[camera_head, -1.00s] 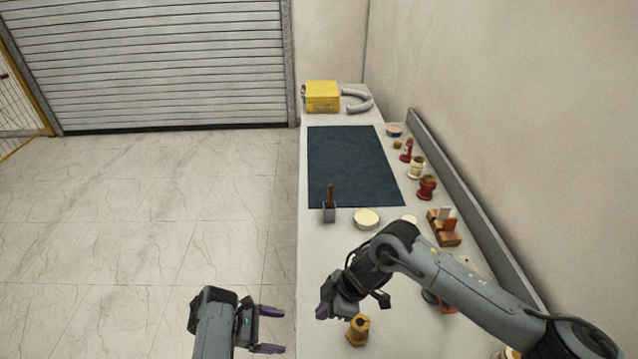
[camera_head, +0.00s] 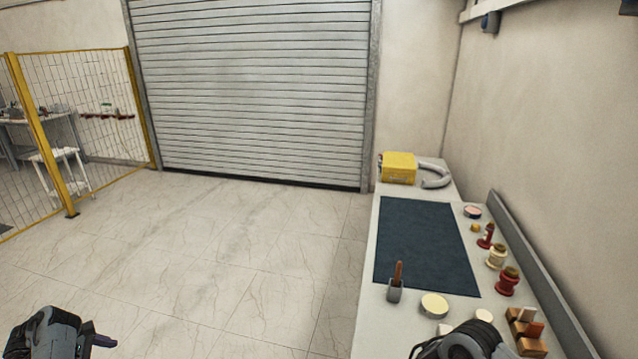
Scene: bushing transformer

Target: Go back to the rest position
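My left gripper (camera_head: 98,343) is at the bottom left, over the open floor and well away from the bench. My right arm shows only as a dark link at the bottom right, over the near part of the bench. Its gripper is below the frame. The white workbench (camera_head: 372,320) runs along the right wall with a dark blue mat (camera_head: 425,245) on it.
On the bench are a yellow box (camera_head: 397,168), a grey curved pipe (camera_head: 437,178), a brush in a grey holder (camera_head: 395,285), a round cream lid (camera_head: 434,305), red and cream bushings (camera_head: 507,282) and a wooden block rack (camera_head: 528,348). The tiled floor (camera_head: 230,270) at left is clear.

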